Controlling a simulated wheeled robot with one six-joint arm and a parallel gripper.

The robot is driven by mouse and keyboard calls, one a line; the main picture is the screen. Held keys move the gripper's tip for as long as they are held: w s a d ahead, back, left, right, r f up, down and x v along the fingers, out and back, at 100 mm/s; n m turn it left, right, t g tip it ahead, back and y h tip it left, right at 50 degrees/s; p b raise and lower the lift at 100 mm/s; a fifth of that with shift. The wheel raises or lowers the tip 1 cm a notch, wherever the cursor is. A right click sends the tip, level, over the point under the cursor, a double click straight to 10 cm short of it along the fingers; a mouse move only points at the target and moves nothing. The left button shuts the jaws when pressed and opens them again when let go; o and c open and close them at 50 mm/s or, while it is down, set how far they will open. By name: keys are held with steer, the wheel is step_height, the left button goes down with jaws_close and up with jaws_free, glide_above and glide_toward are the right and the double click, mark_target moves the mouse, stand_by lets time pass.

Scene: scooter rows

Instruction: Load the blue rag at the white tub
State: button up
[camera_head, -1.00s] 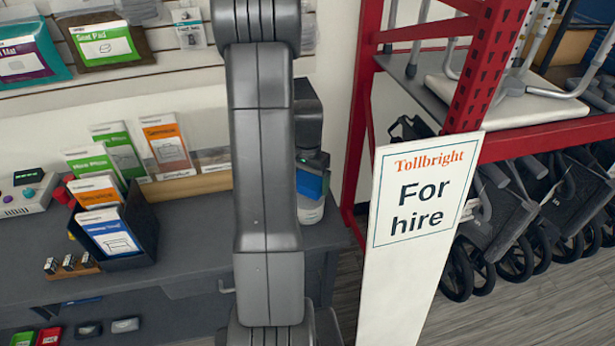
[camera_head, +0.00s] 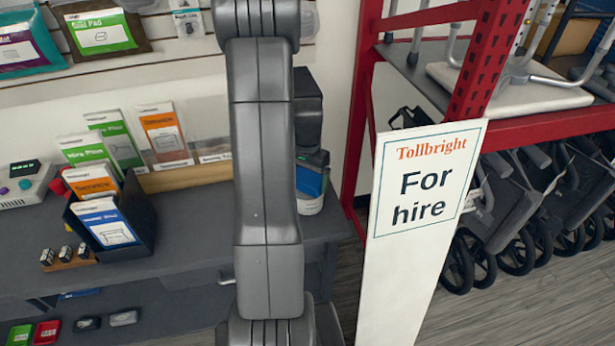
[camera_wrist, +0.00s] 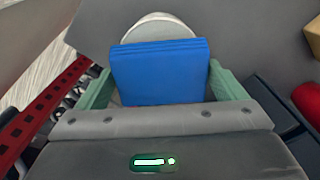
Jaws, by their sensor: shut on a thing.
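The blue rag (camera_wrist: 158,75) is a folded, flat stack held between the green fingers of my gripper (camera_wrist: 160,82) in the wrist view. In the head view the blue rag (camera_head: 309,182) shows as a small patch under my dark gripper, partly hidden by my arm. The white tub (camera_wrist: 157,24) shows its rounded top just beyond the rag in the wrist view. In the head view the white tub (camera_head: 310,206) stands on the grey counter directly below the rag, its left side hidden. I cannot tell whether rag and tub touch.
The grey counter (camera_head: 190,232) carries a dark leaflet holder (camera_head: 125,235) and a small console (camera_head: 22,186) at the left. A white "For hire" sign (camera_head: 422,190) stands at the front right, before a red rack (camera_head: 365,110) with folded wheeled frames.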

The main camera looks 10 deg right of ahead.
mark_target(308, 178)
steer(key=shift+f+b, duration=0.45)
steer(key=shift+f, duration=0.15)
stand_by(1.4)
steer(key=shift+r+p, duration=2.4)
steer(key=shift+r, duration=1.2)
steer(key=shift+f, duration=0.1)
